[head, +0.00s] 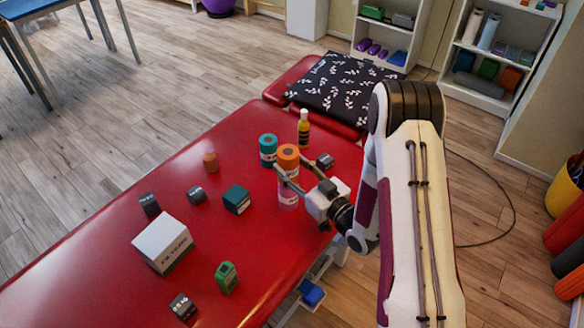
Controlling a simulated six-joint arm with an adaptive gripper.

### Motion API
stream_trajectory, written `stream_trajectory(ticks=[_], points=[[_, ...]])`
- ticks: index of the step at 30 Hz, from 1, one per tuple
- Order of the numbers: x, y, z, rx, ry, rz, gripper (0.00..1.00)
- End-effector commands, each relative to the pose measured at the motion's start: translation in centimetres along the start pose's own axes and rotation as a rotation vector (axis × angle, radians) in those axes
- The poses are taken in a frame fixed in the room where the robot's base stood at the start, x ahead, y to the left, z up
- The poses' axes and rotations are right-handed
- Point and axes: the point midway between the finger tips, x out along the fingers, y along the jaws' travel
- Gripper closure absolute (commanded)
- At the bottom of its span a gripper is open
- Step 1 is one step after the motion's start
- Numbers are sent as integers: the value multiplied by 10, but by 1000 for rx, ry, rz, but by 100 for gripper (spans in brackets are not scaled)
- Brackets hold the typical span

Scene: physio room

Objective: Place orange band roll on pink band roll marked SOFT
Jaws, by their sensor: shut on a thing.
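The orange band roll (288,155) is upright between the fingers of my gripper (291,168), which is shut on it. The pink band roll (288,197) stands upright on the red treatment table (110,235), directly below the orange roll in this view. A pale label shows on the pink roll, but its lettering is too small to read. My gripper's fingers cover the zone where the two rolls meet, so I cannot tell whether they touch or a small gap is left.
A dark block (325,161) is near my gripper. A white box (163,243), a green holder (226,277) and several small blocks lie nearer. A patterned pillow (345,82) fills the far end.

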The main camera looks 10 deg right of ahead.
Motion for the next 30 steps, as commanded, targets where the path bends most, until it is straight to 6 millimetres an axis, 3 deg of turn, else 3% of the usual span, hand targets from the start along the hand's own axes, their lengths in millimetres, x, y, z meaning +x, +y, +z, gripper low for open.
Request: stream_trajectory(ticks=[18, 19, 20, 30], points=[[0, 0, 8, 0, 3, 0, 90], [0, 0, 8, 0, 1, 0, 52], [0, 0, 8, 0, 1, 0, 44], [0, 0, 8, 0, 1, 0, 43]])
